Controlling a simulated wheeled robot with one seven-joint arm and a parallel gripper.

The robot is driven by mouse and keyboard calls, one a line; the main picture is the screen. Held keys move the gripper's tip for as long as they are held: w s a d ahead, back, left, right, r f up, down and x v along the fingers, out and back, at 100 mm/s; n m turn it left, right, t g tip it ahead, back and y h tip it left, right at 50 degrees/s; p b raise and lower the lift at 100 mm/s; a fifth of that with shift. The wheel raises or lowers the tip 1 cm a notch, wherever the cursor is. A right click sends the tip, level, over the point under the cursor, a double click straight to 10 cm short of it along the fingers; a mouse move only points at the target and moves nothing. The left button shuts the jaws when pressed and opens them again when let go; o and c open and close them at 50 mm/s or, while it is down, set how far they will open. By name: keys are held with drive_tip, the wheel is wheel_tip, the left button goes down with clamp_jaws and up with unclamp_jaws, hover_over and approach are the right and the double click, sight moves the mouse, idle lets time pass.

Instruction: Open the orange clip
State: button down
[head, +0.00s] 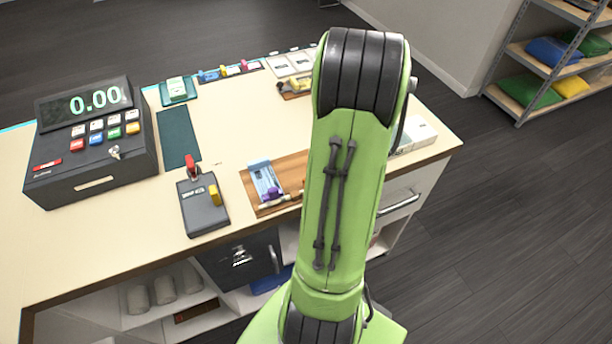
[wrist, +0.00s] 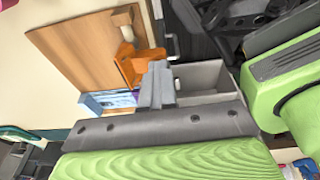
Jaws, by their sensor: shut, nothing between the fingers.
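The orange clip (wrist: 133,62) shows in the wrist view, at the edge of the wooden board (wrist: 85,50). My gripper (wrist: 157,80) is shut and empty, its grey fingertips just beside the clip; I cannot tell whether they touch it. The clip's lower part is partly covered by the fingers. In the head view my green arm hides the gripper and the clip.
The board, also in the head view (head: 250,201), bears a light blue item (head: 265,180) and a purple piece (head: 272,194). A cash register (head: 90,150) and a dark grey device (head: 203,208) stand to the left. A shelf rack (head: 545,65) is at the right.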

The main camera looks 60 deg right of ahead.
wheel_tip(320, 180, up, 7)
drive_tip(key=s+a+p, duration=0.1)
drive_tip(key=s+p, duration=0.1)
drive_tip(key=p, duration=0.3)
drive_tip(key=shift+s+a+r, duration=0.2)
drive_tip(key=shift+s+a, duration=0.2)
idle(0.7)
